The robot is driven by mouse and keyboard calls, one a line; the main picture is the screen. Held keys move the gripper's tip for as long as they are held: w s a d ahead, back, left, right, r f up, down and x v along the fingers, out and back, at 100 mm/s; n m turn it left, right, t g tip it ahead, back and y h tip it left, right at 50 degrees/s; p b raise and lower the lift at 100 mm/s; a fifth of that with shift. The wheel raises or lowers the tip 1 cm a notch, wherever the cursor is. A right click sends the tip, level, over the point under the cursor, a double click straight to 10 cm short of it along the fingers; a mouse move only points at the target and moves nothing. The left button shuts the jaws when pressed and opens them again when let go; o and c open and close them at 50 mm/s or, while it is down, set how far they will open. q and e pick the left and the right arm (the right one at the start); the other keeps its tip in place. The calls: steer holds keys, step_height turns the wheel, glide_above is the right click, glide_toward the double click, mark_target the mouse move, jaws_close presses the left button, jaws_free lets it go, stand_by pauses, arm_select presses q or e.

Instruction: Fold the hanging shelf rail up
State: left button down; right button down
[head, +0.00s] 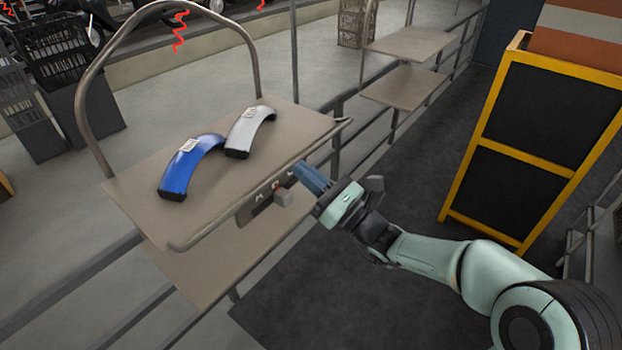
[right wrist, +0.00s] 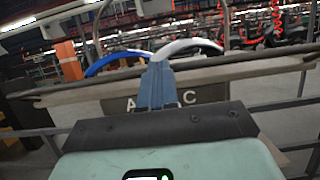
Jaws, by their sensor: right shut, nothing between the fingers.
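The shelf rail (head: 213,230) is a thin grey-brown bar along the front edge of the upper carrier shelf (head: 140,185). It also crosses the right wrist view (right wrist: 245,70) from side to side. It lies low, about level with the shelf top. A dark lettered plate (head: 258,206) sits below it; the letters A and C show in the wrist view. My right gripper (head: 298,170) is shut and empty, with its blue fingers at the front edge beside the plate. I cannot tell whether the fingertips touch the rail. My left gripper is not in view.
A blue curved part (head: 188,168) and a silver one (head: 250,130) lie on the shelf under a tall tube hoop (head: 92,60). More carrier shelves (head: 410,85) stand behind. A yellow-framed black rack (head: 535,110) stands at right. Dark floor between is clear.

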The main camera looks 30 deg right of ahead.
mark_target(293, 163)
steer(key=shift+g, duration=0.5)
steer(key=w+r, duration=0.2)
steer(key=r, duration=0.1)
steer(key=w+a+r+p, duration=0.1)
steer(key=r, duration=0.1)
steer(key=shift+w+a+r, duration=0.1)
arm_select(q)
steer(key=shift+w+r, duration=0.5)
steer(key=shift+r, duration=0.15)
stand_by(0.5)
